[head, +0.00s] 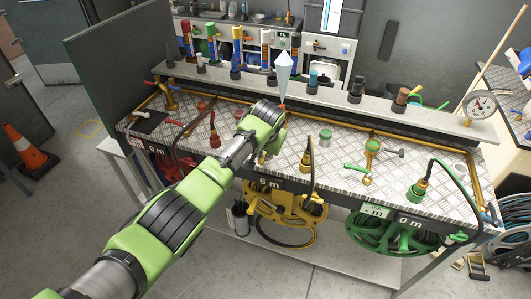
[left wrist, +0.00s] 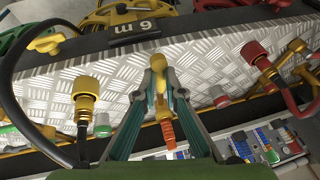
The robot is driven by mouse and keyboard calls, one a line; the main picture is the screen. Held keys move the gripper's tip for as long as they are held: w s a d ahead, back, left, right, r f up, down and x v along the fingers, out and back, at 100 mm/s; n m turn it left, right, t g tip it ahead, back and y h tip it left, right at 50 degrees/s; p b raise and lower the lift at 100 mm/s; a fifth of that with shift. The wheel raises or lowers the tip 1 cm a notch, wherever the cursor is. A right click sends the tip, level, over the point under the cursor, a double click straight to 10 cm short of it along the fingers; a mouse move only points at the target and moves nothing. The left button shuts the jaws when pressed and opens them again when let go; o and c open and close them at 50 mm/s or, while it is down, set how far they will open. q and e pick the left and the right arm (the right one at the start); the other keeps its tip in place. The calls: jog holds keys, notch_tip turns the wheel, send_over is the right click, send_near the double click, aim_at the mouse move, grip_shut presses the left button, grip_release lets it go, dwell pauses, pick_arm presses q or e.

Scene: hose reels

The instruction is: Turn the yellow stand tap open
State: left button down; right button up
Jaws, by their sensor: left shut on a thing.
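The yellow stand tap (left wrist: 165,108) shows in the left wrist view, its yellow and brass parts between and just beyond my fingers. My left gripper (left wrist: 159,66) is shut on the tap's upper yellow part. The fingers hide much of that part, so I cannot tell how far the handle is turned. In the head view my left gripper (head: 266,143) is over the bench behind the 6 m label, and my arm largely hides the tap. My right gripper is in neither view.
The yellow hose reel (head: 286,206) hangs under the bench front. A yellow hose connector (left wrist: 87,88) stands beside the tap, a red one (left wrist: 255,52) on the other side. A green tap (head: 367,170) and green reel (head: 397,235) are farther right. A raised shelf (head: 325,87) runs behind.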

pick_arm(q)
jog(key=shift+s+a+f, duration=0.25)
jog(key=shift+s+f, duration=0.05)
jog(key=shift+f, duration=0.15)
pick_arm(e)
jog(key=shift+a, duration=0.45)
pick_arm(q)
jog(key=c, duration=2.1)
grip_release()
jog(key=shift+r, duration=0.3)
jog(key=shift+d, duration=0.1)
jog(key=shift+d+r, duration=0.1)
jog(key=shift+r, duration=0.3)
jog(key=v, duration=1.1)
jog(key=shift+s, duration=0.25)
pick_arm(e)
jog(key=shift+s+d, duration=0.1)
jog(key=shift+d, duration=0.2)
